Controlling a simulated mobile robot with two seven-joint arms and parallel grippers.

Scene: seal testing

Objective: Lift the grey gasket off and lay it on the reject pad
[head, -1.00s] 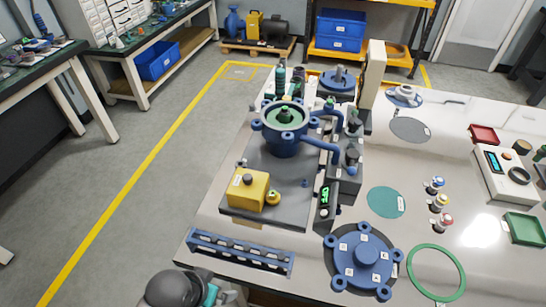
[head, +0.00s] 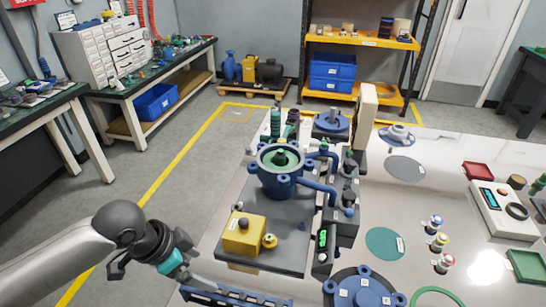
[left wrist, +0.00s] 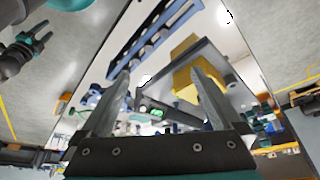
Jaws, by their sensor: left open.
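My left gripper (head: 203,281) is open and empty, low at the table's front left edge near the blue rack. In the left wrist view its two fingers (left wrist: 158,88) stand apart with nothing between them. The blue flanged housing (head: 284,182) stands upright on the dark plate, with a pale grey-green ring (head: 262,164) around its open top; I cannot tell whether this is the grey gasket. A flat grey disc (head: 404,169) and a flat green disc (head: 384,244) lie on the table; their labels are unreadable. What appears to be my right gripper (left wrist: 32,46) shows at the wrist view's upper left.
A yellow box (head: 243,236) and a green-lit display (head: 323,240) stand before the housing. A blue pipe curves off its right side. The blue flanged cover (head: 358,289) is cut off below. A red tray (head: 480,171) and green tray (head: 527,264) lie right.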

